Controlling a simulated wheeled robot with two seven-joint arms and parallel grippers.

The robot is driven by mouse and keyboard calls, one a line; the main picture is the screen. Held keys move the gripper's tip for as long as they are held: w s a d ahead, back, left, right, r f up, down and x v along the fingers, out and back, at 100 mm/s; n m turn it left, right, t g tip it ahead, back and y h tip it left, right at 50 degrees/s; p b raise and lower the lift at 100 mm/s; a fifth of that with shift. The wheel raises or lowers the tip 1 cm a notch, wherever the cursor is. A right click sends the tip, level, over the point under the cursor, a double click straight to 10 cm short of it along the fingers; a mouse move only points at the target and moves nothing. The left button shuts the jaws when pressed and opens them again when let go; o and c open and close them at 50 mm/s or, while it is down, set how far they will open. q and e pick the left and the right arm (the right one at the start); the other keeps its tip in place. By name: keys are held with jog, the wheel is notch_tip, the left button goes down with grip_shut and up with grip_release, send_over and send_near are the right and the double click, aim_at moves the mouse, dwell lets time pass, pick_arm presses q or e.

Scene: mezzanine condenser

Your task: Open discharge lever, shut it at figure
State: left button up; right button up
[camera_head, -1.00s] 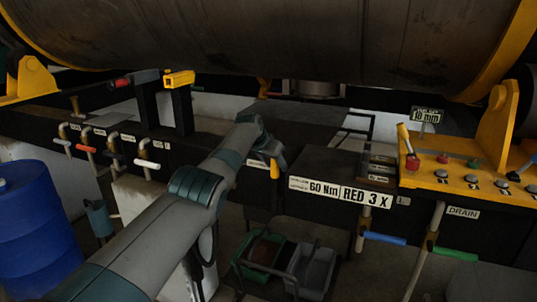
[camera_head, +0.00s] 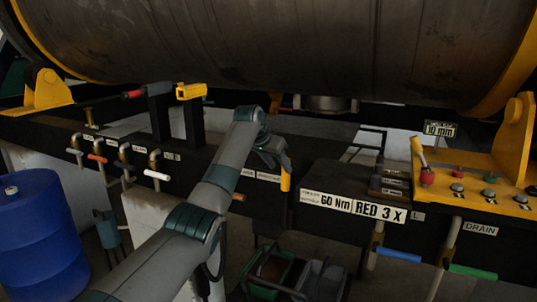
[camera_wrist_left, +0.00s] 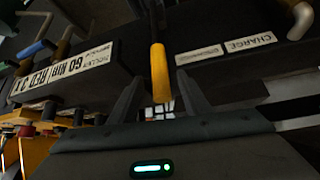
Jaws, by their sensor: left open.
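A yellow lever handle (camera_head: 285,182) hangs at the front of the dark beam, beside a small white label (camera_head: 261,175) too small to read in the head view. My left gripper (camera_head: 277,155) is at this handle. In the left wrist view the yellow handle (camera_wrist_left: 160,75) lies between the two open fingers of my left gripper (camera_wrist_left: 160,84). I cannot tell whether either finger touches it. A label reading CHARGE (camera_wrist_left: 248,44) is right of it there. My right gripper is not in view.
A plate reading 10 mm (camera_head: 439,129) stands above the yellow console (camera_head: 500,195). Blue (camera_head: 398,255) and green (camera_head: 472,271) handles hang below, near a DRAIN label (camera_head: 480,229). White (camera_head: 157,175) and red (camera_head: 97,158) handles are at left, above a blue drum (camera_head: 40,235). The large tank (camera_head: 290,50) hangs overhead.

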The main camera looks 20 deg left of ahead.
pick_arm(q)
jog(key=b+v, duration=0.3)
jog(key=v, duration=0.6)
jog(key=shift+r, duration=0.15)
dwell(0.8)
